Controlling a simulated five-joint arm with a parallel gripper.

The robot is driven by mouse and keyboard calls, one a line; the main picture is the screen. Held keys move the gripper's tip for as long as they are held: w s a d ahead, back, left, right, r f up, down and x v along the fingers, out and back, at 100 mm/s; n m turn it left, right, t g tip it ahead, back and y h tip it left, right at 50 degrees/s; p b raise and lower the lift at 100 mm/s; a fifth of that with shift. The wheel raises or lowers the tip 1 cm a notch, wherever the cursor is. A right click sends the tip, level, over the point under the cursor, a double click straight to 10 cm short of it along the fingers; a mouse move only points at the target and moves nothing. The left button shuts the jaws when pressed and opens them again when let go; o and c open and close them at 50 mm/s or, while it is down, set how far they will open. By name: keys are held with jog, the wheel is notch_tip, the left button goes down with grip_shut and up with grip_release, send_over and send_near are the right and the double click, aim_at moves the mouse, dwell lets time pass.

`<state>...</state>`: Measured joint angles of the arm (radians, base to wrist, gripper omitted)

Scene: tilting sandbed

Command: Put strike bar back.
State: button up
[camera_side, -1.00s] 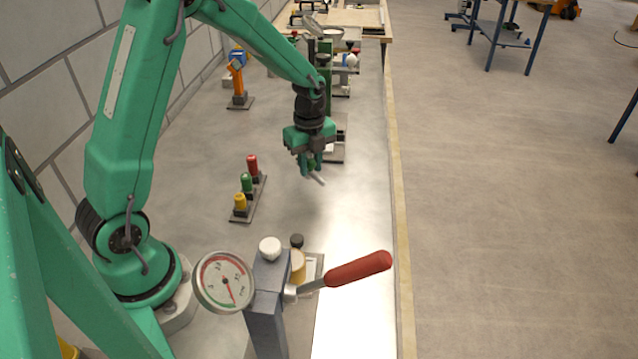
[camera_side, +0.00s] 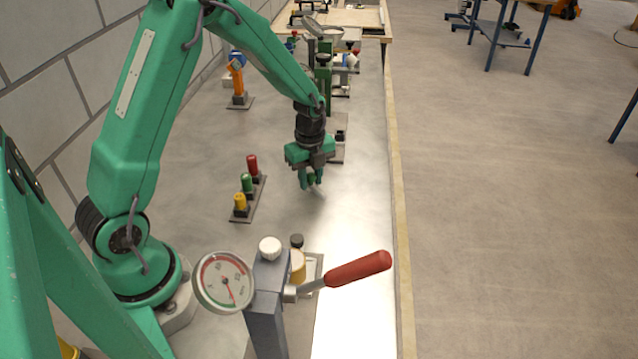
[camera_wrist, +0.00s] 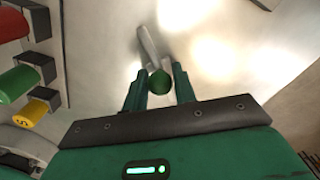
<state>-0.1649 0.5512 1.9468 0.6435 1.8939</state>
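The strike bar, a thin grey bar with a round green end, shows between the fingers in the wrist view (camera_wrist: 150,45). Its pale tip shows just below the fingers in the side view (camera_side: 318,189). My gripper (camera_side: 310,182) points down over the bench, right of the row of coloured handles. In the wrist view its two green fingers (camera_wrist: 160,88) sit close on both sides of the bar's green end, and I read them as shut on it. The bar slants away from the gripper. I cannot tell whether it touches the bench.
Red, green and yellow handles stand on a plate (camera_side: 258,205) to the left. In front is a grey post (camera_side: 265,312) with a dial gauge (camera_side: 224,282) and a red lever (camera_side: 358,268). Fixtures stand behind the gripper.

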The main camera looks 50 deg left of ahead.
aim_at(310, 176)
jog(key=o, duration=0.3)
jog(key=shift+r, duration=0.15)
notch_tip(310, 176, up, 12)
jog(key=shift+r, duration=0.1)
dwell(0.6)
dwell(0.5)
jog(key=s+d+r+n+t, duration=0.2)
jog(key=s+r+n, duration=0.1)
jog(key=s+n, duration=0.3)
jog(key=s+d+r+n+t, duration=0.1)
jog(key=s+d+r+n, duration=0.1)
jog(key=s+r+n, duration=0.2)
jog(key=s+d+r+n+t, duration=0.2)
jog(key=s+d+r+n, duration=0.1)
jog(key=s+n, duration=0.6)
jog(key=shift+s+r+n+t, duration=0.3)
jog(key=shift+s+r+n, duration=0.15)
jog(key=shift+r, duration=0.3)
